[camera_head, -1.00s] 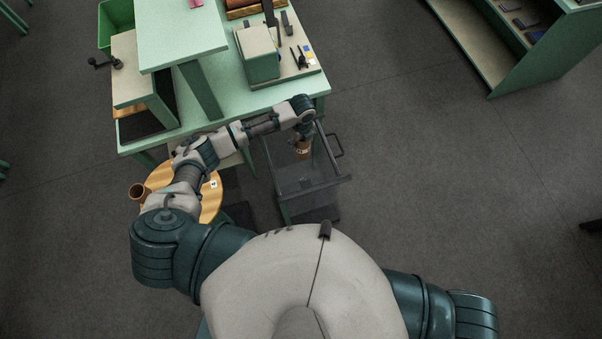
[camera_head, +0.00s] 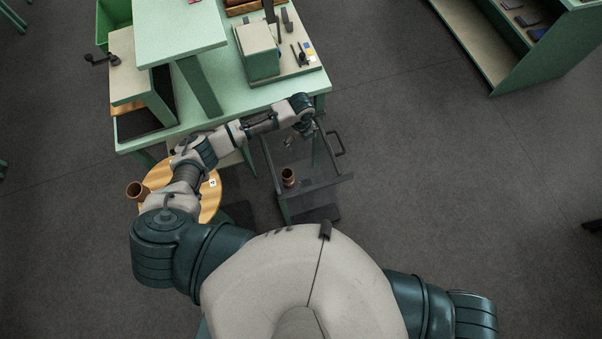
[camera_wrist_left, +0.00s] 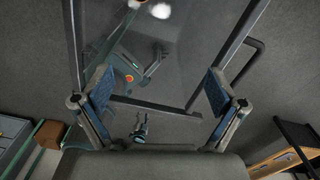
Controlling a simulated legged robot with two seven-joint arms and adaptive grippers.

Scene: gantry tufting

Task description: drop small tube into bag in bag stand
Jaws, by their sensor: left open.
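The small brown tube (camera_head: 288,178) is inside the outline of the dark bag stand (camera_head: 319,187), below my left gripper and apart from it. The bag in the stand (camera_head: 300,200) looks clear and see-through, so its walls and bottom are hard to make out. My left gripper (camera_wrist_left: 160,92) is open and empty in the left wrist view, its two blue-padded fingers wide apart over the stand's frame (camera_wrist_left: 160,106). The tube cannot be made out in that view. My right gripper is out of view.
Another brown tube (camera_head: 137,190) stands at the edge of a round wooden stool top (camera_head: 209,200) left of the bag stand. A green table (camera_head: 225,95) with a fixture block (camera_head: 259,52) lies beyond. Floor right of the stand is clear.

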